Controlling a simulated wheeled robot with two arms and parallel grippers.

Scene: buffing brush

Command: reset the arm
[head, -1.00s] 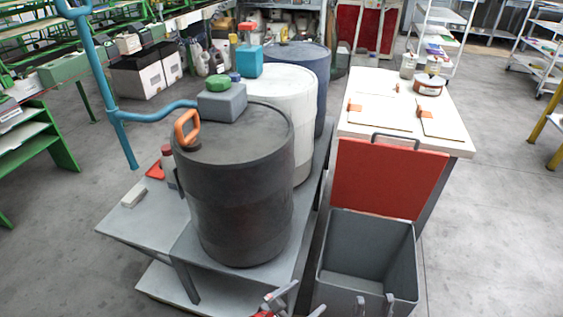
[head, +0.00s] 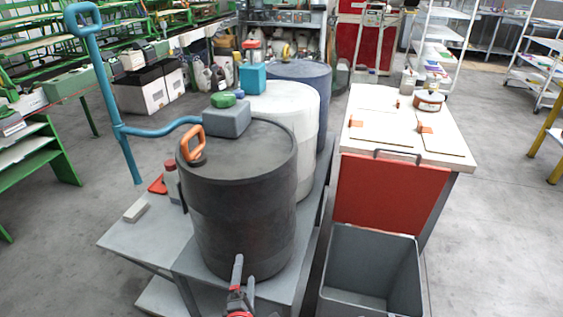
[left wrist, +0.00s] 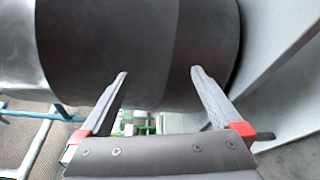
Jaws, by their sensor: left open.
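My left gripper (head: 244,272) is at the bottom of the head view, in front of the lower part of the dark grey drum (head: 240,205). In the left wrist view its two fingers (left wrist: 158,82) are spread apart with nothing between them. The dark drum (left wrist: 140,45) fills the upper part of that view, beyond the fingertips; I cannot tell whether they touch it. My right gripper does not show in either view. A buffing brush is not clearly visible.
The drum stands on a grey bench (head: 150,240) with white (head: 290,120) and blue drums (head: 318,85) behind. Open floor (head: 500,220) lies at far right.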

